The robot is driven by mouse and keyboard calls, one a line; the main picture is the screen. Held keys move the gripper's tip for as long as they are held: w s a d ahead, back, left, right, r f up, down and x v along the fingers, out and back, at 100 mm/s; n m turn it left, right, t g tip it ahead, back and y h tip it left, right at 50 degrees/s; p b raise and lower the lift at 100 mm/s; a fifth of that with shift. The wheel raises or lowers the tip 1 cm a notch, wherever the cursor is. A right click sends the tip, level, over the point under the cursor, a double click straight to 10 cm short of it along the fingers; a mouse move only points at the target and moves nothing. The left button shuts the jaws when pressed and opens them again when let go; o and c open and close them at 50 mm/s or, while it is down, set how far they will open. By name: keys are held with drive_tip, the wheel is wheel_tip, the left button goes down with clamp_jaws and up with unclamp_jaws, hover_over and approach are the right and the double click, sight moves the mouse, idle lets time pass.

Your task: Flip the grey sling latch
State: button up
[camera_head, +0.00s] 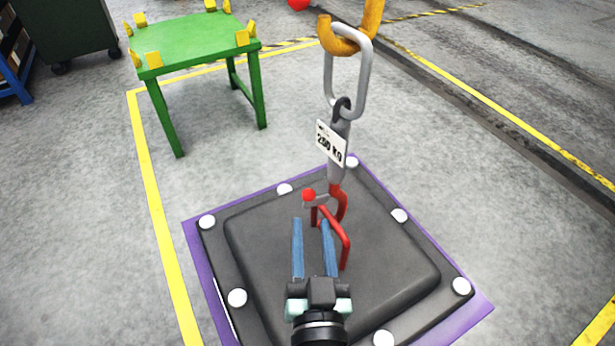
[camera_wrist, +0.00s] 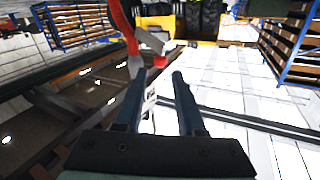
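The grey sling latch (camera_head: 319,201) is a short lever with a red ball (camera_head: 308,195) at its left end. It sits at the red hook (camera_head: 339,205) at the foot of the grey sling. In the wrist view, the latch (camera_wrist: 150,40) and its ball (camera_wrist: 160,61) are just ahead of my fingertips. My gripper (camera_head: 311,221) has its two blue fingers apart with nothing held. It also shows open in the wrist view (camera_wrist: 158,76). The ball is close to the fingertips; I cannot tell whether they touch.
A "250 KG" tag (camera_head: 330,143) hangs on the sling, under a steel link (camera_head: 329,85) and yellow crane hook (camera_head: 345,42). A green table (camera_head: 190,38) stands back left.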

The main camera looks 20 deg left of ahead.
sight(308, 190)
drive_tip(key=p+x, duration=0.1)
drive_tip(key=x, duration=0.9)
drive_tip(key=shift+w+a, duration=0.15)
drive_tip(key=shift+w, duration=0.2)
clamp_jaws()
idle(1.0)
